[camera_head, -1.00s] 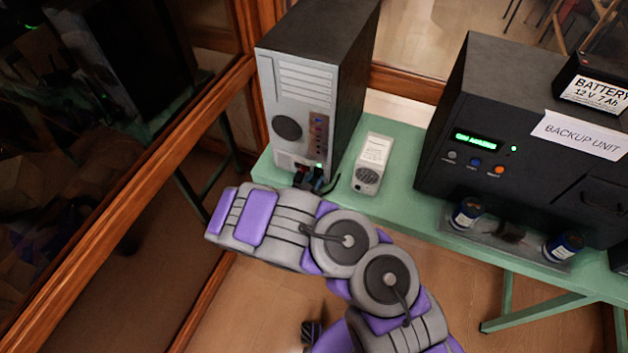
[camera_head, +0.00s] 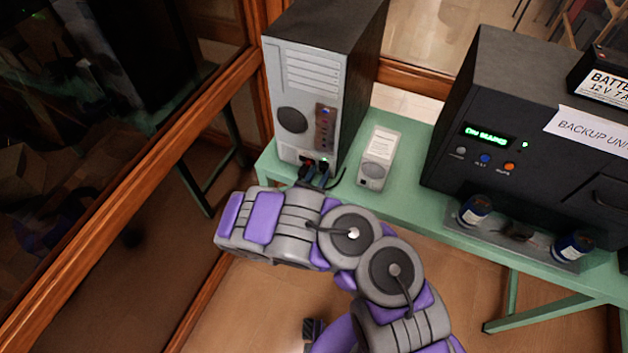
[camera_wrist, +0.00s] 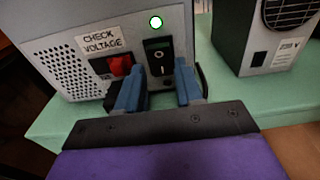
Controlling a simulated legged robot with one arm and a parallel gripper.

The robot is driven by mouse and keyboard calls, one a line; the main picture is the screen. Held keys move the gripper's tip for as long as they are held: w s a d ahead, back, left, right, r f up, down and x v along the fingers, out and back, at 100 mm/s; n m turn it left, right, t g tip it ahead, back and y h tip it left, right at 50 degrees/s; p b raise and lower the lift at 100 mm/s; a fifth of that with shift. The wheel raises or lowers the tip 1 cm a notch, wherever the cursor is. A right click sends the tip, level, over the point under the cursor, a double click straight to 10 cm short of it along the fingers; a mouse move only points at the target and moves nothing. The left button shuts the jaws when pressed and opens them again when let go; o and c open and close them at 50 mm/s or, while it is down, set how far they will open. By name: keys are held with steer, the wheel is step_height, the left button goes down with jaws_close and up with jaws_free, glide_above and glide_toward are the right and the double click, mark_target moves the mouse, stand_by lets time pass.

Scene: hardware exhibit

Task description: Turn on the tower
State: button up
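The tower (camera_head: 296,83) is a grey computer case with a black side, standing upright at the table's left end. In the wrist view its lower panel (camera_wrist: 70,70) carries a "CHECK VOLTAGE" label (camera_wrist: 101,39), a red switch (camera_wrist: 120,65), a black rocker switch (camera_wrist: 157,50) marked with a line and a circle, and a bright lamp (camera_wrist: 156,22). My gripper (camera_wrist: 159,72) has its blue fingers apart, one on each side of the rocker's lower part. I cannot tell whether they touch it. In the head view my gripper (camera_head: 313,174) is at the tower's base, partly hidden by my arm.
A small pale box (camera_head: 377,158) with a round grille stands right of the tower on the green table (camera_head: 410,150). Further right is the black backup unit (camera_head: 455,115), its display lit green. A wood-framed glass partition (camera_head: 130,170) runs along the left.

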steer(key=p+v, duration=0.4)
steer(key=v, duration=1.3)
steer(key=shift+s+a+f, duration=0.1)
steer(key=shift+a, duration=0.05)
